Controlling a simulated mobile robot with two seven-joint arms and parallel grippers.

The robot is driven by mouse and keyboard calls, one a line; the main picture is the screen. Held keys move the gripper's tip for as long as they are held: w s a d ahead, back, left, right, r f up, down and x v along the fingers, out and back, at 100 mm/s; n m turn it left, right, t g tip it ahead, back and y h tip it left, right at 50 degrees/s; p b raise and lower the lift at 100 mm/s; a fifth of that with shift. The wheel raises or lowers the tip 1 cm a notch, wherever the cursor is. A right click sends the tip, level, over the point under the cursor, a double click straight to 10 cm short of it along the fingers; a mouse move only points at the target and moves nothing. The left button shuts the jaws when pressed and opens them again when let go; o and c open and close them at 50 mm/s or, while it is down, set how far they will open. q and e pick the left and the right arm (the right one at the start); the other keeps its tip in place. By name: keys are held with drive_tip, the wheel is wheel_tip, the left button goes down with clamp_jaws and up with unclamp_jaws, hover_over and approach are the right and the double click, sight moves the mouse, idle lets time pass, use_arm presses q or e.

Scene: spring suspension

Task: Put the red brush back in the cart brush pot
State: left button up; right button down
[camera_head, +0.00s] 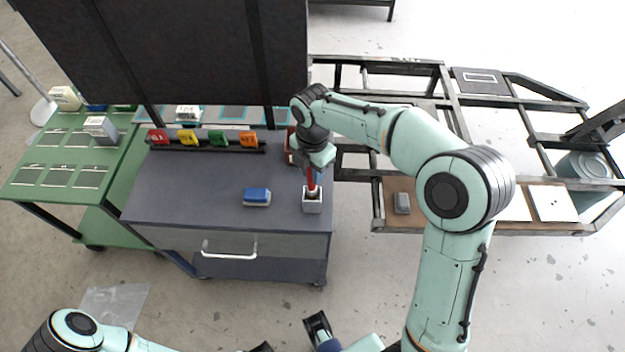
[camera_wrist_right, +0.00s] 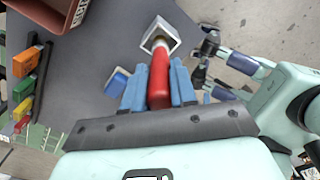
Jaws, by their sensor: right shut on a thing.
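The red brush (camera_wrist_right: 158,80) is held between the blue fingers of my right gripper (camera_wrist_right: 160,92), which is shut on its handle. In the head view, the right gripper (camera_head: 312,172) is above the cart's front right corner, with the brush (camera_head: 311,182) pointing down. The pale square brush pot (camera_head: 312,206) stands on the cart top directly below. The brush's lower end is at the pot's mouth; I cannot tell how deep it sits. My left gripper (camera_head: 318,328) is partly visible at the bottom edge, away from the cart; its opening is unclear.
The dark cart (camera_head: 170,205) also bears a blue-and-grey block (camera_head: 257,197), a rack of coloured clips (camera_head: 218,139) and a red bin (camera_head: 291,147), partly hidden by my arm. A green table (camera_head: 30,178) stands left, a metal frame (camera_head: 440,228) right.

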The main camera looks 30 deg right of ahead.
drive_tip(key=shift+f+b, duration=0.3)
drive_tip(key=shift+f, duration=1.9)
drive_tip(key=c, duration=0.9)
unclamp_jaws()
wheel_tip(320, 180, up, 12)
drive_tip(key=shift+r+p, duration=0.15)
drive_tip(key=shift+p, duration=0.95)
